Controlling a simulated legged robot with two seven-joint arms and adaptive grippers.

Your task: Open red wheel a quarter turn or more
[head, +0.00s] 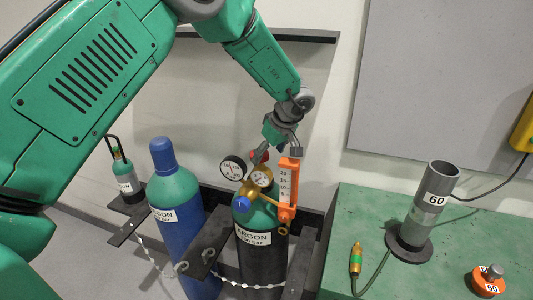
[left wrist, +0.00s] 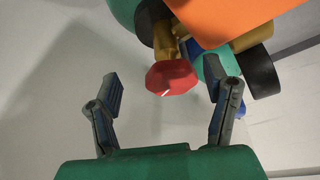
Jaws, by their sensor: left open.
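The red wheel (left wrist: 172,77) is a small faceted knob with a white mark, on a brass fitting (left wrist: 166,38). In the left wrist view it shows between the two open fingers, with space on both sides. In the head view only a bit of the red wheel (head: 265,155) shows behind my left gripper (head: 276,153). My left gripper is open and empty, above the regulator (head: 261,176) on the black and green argon cylinder (head: 262,250). I see no finger touching the wheel. My right gripper is not in view.
Two round gauges and an orange flow meter (head: 287,185) crowd the wheel. A blue cylinder (head: 180,235) stands to the left, with a chain and brackets. A green table (head: 345,225) at right holds a grey tube (head: 434,200) and an orange weight (head: 487,283).

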